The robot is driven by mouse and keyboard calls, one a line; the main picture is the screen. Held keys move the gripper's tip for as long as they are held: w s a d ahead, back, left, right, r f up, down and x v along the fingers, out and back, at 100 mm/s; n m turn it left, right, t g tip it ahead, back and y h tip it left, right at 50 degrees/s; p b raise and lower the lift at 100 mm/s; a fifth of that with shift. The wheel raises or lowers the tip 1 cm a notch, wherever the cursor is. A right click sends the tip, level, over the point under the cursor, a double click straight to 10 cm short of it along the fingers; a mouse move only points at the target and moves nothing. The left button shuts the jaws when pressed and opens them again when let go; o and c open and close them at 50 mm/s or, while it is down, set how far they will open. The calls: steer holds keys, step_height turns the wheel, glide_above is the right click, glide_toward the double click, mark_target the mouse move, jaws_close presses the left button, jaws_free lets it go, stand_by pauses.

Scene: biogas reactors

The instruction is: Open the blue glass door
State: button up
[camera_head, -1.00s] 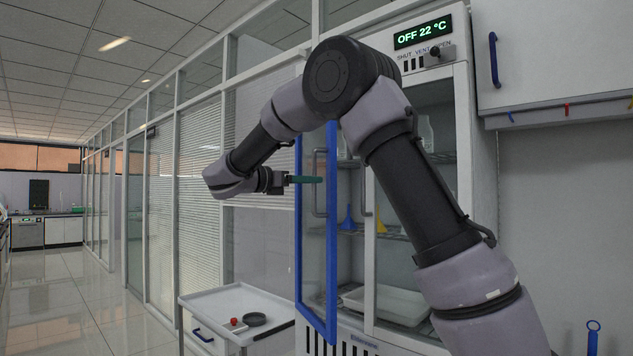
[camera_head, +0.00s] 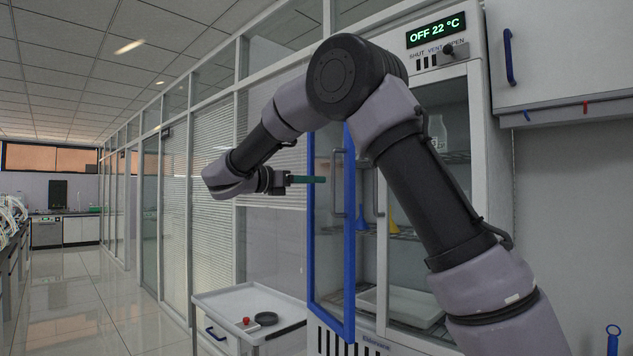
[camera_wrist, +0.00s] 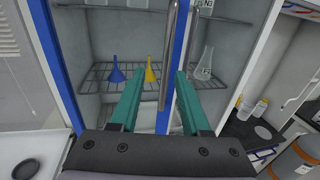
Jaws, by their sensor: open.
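The blue glass door (camera_head: 349,230) is the left door of a white cabinet, with a blue frame and a vertical metal handle (camera_head: 338,185). Its right edge seems to stand out from the cabinet front, but I cannot tell how far. My gripper (camera_head: 322,180), with green fingers, is open and level with the handle, just left of it. In the wrist view the handle (camera_wrist: 168,60) shows between and beyond the two fingertips (camera_wrist: 159,74). I see no clear contact. A blue funnel (camera_wrist: 116,72) and a yellow funnel (camera_wrist: 152,72) stand on a wire shelf inside.
A white cart (camera_head: 245,300) with a dark dish (camera_head: 266,319) stands low, left of the door. A glazed partition (camera_head: 175,210) runs behind it. The cabinet's white-framed right door (camera_head: 382,250) is beside the blue one. Open floor lies at left.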

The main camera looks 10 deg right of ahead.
steer(key=v, duration=0.9)
steer(key=shift+s+d, duration=0.15)
steer(key=shift+s, duration=0.05)
stand_by(0.3)
stand_by(0.4)
